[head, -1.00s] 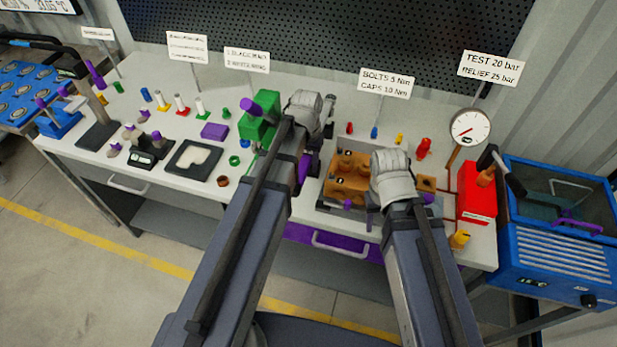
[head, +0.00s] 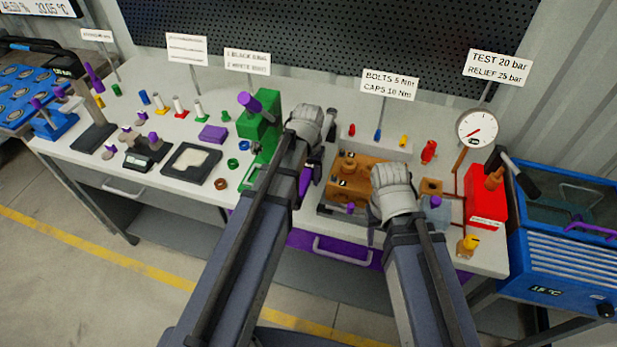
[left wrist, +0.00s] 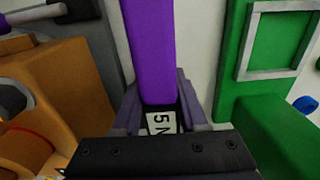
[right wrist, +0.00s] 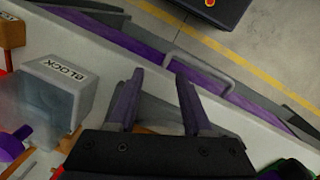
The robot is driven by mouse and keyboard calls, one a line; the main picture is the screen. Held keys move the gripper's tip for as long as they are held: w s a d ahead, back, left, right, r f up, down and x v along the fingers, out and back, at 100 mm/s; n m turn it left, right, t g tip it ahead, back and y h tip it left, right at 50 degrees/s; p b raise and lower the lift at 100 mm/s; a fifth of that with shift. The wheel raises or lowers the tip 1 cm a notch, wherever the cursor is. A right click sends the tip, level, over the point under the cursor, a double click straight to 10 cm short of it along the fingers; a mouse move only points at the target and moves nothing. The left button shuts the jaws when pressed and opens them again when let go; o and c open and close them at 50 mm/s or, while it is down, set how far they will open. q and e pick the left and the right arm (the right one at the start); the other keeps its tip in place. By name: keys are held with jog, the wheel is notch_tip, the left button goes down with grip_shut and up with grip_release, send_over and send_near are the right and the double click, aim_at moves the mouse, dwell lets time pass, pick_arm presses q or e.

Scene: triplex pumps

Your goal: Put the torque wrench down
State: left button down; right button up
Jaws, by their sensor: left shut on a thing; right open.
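My left gripper (left wrist: 165,120) is shut on the torque wrench (left wrist: 150,55), a purple bar with a white label reading "5 N". In the head view the wrench (head: 305,186) shows as a purple strip beside my left wrist, between the green press and the orange pump. I cannot tell whether it touches the bench. My right gripper (right wrist: 155,85) is open and empty, pointing down near the bench's front edge. In the head view its fingers are mostly hidden by my wrist.
The orange pump (head: 350,172) stands between my arms. The green press (head: 260,132) is close to the left gripper. A grey block marked "BLOCK" (right wrist: 62,85) is beside the right gripper. A red box (head: 485,195) and gauge (head: 477,128) stand farther right.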

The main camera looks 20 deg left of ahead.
pick_arm(q)
jog(key=c, duration=0.9)
grip_release()
jog(key=shift+f, duration=0.2)
jog(key=o, duration=0.5)
jog(key=shift+c, duration=0.2)
jog(key=shift+r, duration=0.15)
notch_tip(320, 180, up, 12)
jog(key=p, duration=1.2)
jog(key=shift+s+r, duration=0.1)
jog(key=shift+r, duration=0.05)
jog(key=s+d+m+y, duration=0.1)
jog(key=s+d+m, duration=0.2)
jog(key=s+d, duration=0.7)
jog(key=s, duration=0.4)
jog(key=shift+d, duration=0.25)
